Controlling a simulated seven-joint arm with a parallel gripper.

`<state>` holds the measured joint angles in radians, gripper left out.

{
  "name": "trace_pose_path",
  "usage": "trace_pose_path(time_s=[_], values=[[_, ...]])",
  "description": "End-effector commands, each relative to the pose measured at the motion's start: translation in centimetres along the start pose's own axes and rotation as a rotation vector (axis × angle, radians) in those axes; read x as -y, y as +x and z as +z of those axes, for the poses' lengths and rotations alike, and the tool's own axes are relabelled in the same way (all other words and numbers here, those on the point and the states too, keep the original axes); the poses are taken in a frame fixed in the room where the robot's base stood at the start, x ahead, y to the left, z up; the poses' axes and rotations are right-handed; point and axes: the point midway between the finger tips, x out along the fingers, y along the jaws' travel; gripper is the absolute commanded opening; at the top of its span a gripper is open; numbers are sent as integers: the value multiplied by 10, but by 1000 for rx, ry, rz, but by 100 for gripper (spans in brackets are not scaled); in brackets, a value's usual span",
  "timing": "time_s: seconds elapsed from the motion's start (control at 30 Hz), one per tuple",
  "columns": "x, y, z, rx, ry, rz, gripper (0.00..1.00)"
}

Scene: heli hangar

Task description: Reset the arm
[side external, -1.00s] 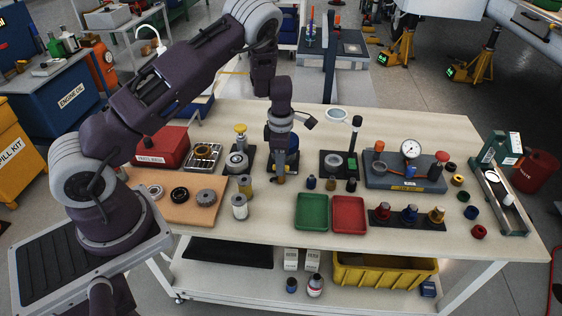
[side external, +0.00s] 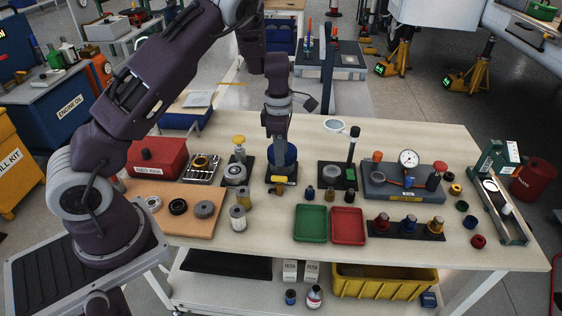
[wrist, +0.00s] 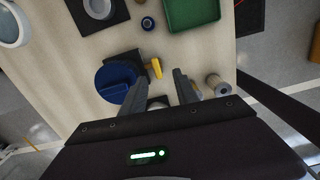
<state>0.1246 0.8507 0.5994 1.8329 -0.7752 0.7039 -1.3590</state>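My gripper (wrist: 164,72) points down with its two fingers apart and nothing between them. In the side view my gripper (side external: 279,138) hangs over the back middle of the workbench (side external: 400,262), just above a blue round fixture (side external: 284,155) on a black base. Whether the fixture is touched is unclear in the side view.
A red parts box (side external: 156,157) and metal cylinders (side external: 238,217) stand left. Green (side external: 310,222) and red (side external: 348,225) trays lie in front. The air above the bench is mostly clear.

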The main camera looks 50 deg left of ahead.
Motion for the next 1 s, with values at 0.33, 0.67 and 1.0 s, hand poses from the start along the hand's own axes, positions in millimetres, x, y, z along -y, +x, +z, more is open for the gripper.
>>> trace_pose_path(time_s=[0.33,0.67,1.0], values=[[172,-217,4,227,1228,222,36],[285,-247,-84,-207,2177,516,36],[290,-244,-92,-280,2254,527,36]])
